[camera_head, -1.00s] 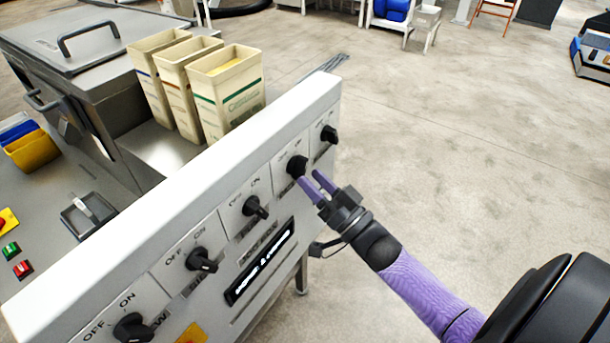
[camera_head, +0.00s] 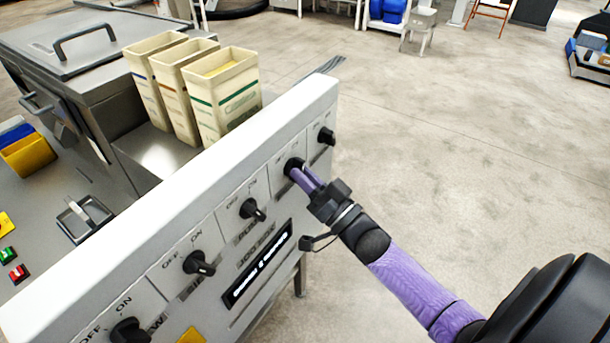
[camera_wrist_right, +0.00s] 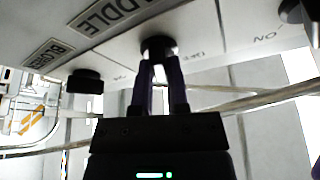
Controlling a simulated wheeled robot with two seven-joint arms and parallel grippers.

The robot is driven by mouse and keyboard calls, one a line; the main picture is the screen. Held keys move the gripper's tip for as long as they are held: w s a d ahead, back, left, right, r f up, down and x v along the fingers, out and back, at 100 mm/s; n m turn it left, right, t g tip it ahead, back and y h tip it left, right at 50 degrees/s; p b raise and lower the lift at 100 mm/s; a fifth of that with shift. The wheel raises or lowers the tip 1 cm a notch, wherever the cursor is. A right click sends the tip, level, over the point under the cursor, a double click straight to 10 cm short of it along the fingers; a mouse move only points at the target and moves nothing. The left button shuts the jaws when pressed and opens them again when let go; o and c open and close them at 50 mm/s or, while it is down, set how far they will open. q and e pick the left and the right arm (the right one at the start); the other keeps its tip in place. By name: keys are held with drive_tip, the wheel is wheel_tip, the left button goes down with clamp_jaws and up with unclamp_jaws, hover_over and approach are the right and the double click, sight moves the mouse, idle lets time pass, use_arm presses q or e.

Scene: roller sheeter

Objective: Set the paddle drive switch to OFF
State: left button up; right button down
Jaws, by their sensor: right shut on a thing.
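The paddle drive switch is a black rotary knob (camera_head: 291,163) on the sloping white control panel, second from the panel's far end. In the right wrist view the same knob (camera_wrist_right: 158,44) sits beside a label reading "PADDLE" (camera_wrist_right: 112,13). My right gripper (camera_head: 301,176) has its purple fingers closed on this knob; the wrist view also shows the fingers (camera_wrist_right: 159,72) on it from both sides. The knob's pointer and its OFF/ON marks are too covered or small to read. My left gripper is not in view.
More black knobs line the panel (camera_head: 150,257): one at the far end (camera_head: 326,136), others nearer, such as this one (camera_head: 252,209). A lit display (camera_head: 258,266) sits below them. Cream cartons (camera_head: 226,95) stand behind the panel. The floor to the right is open.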

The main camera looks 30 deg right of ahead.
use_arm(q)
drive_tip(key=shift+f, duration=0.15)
use_arm(e)
drive_tip(key=shift+n, duration=0.3)
use_arm(q)
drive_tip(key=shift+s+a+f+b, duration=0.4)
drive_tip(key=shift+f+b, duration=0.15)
drive_tip(key=shift+b, duration=0.1)
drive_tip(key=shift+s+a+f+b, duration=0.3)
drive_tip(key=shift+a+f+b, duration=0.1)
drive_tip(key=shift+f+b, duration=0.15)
use_arm(e)
drive_tip(key=shift+w+d+n+g+y, duration=0.1)
drive_tip(key=shift+n+g+y, duration=0.35)
drive_tip(key=shift+n+y, duration=1.1)
drive_tip(key=shift+s+d+n+g+y, duration=0.1)
drive_tip(key=shift+n+g+y, duration=0.35)
drive_tip(key=shift+n, duration=2.05)
drive_tip(key=shift+w+n+g+y, duration=0.1)
drive_tip(key=shift+n+g+y, duration=0.3)
drive_tip(key=shift+n+y, duration=1.15)
drive_tip(key=shift+n+h, duration=0.45)
drive_tip(key=shift+n, duration=0.25)
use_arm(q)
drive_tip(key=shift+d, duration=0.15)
